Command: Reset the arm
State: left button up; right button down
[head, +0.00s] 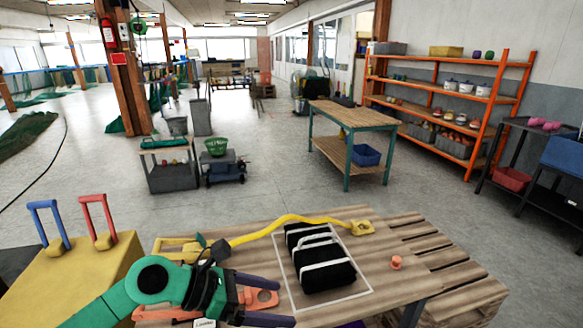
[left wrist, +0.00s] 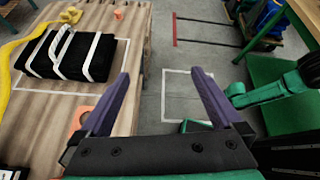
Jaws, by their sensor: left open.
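My left arm comes in from the lower left in the head view. Its gripper (head: 289,302) is open and empty over the near part of the wooden table (head: 385,222). In the left wrist view the two purple fingers of this gripper (left wrist: 160,74) stand wide apart with grey floor between them. A black bundle with white straps (head: 322,281) lies on the table inside a white outline, to the right of and beyond the gripper; it also shows in the left wrist view (left wrist: 66,55). My right gripper cannot be made out.
A yellow strap (head: 290,219) runs across the table behind the bundle. A small orange piece (head: 396,262) sits right of it. A yellow box (head: 85,270) with blue and red handles stands at left. A workbench (head: 350,117) and orange shelves (head: 440,104) stand behind. Floor between is clear.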

pick_arm(q)
jog(key=d+r+n+t+h, duration=0.3)
jog(key=d+r+n+h, duration=0.15)
jog(key=r, duration=0.35)
jog(key=w+a+r+n+t+y, duration=0.3)
jog(key=w+a+r+n+t, duration=0.35)
jog(key=n+t, duration=0.7)
jog(key=a+f+n+g+y, duration=0.5)
jog(key=a+f+n+y, duration=1.05)
jog(key=n, duration=0.65)
jog(key=s+a+f+n+g+h, duration=0.25)
jog(key=s+f+n+g, duration=0.65)
jog(key=s+f, duration=1)
notch_tip(320, 180, down, 23)
jog(key=s+m+g, duration=0.2)
jog(key=g, duration=0.1)
jog(key=s+a+f+g, duration=0.1)
jog(key=s+a+f, duration=0.1)
jog(key=s+f, duration=1.2)
jog(key=shift+s+a+m, duration=0.2)
jog(key=shift+s+m, duration=0.1)
jog(key=shift+s, duration=0.9)
